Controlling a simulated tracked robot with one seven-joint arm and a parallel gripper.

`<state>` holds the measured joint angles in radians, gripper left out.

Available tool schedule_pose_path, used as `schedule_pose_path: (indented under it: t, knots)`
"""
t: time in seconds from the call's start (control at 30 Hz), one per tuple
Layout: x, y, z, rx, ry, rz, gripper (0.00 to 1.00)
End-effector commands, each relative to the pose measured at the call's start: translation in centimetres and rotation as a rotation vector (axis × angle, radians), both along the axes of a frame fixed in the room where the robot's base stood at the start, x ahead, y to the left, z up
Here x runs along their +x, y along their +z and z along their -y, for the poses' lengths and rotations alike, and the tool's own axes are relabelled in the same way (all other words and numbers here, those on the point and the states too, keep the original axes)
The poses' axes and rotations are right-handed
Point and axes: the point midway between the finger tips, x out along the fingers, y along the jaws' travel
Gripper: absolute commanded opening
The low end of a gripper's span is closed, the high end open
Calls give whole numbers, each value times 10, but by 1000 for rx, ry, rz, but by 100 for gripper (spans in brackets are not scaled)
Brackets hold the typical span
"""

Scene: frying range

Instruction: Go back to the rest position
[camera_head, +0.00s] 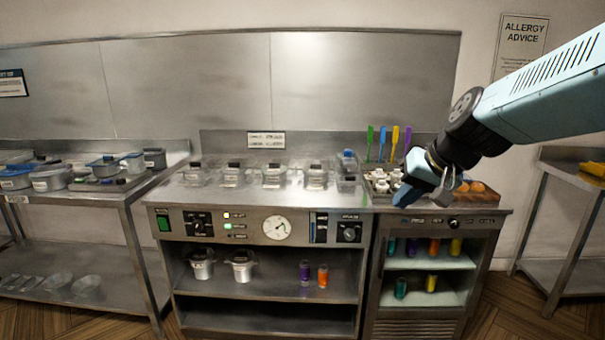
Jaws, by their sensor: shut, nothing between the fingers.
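My gripper (425,191) hangs at the end of my light-blue arm, which reaches in from the right. It is shut, with nothing seen in it. It is in front of the right end of the range, and in the picture it overlaps the tray of small white items (379,181). I cannot tell how far above the counter it is. The gripper and the black wrist hide part of the counter behind them.
Several lidded containers (273,177) stand on the range top (205,195). Coloured utensils (382,142) stand upright behind the tray. A wooden board (482,197) with orange food is right of my gripper. Side tables stand left (115,194) and right (565,170). Floor shows between range and right table.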

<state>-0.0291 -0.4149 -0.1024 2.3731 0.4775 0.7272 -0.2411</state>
Motion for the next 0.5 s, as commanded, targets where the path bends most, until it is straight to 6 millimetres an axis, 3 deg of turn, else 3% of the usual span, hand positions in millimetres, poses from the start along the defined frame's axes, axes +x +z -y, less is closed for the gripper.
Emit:
schedule_pose_path:
  t: [0.1,0.3,0.5]
  knots:
    - [-38,4,3,-82,29,-2,0]
    - [-92,2,14,-234,44,-10,0]
    - [-124,0,27,-344,32,-13,0]
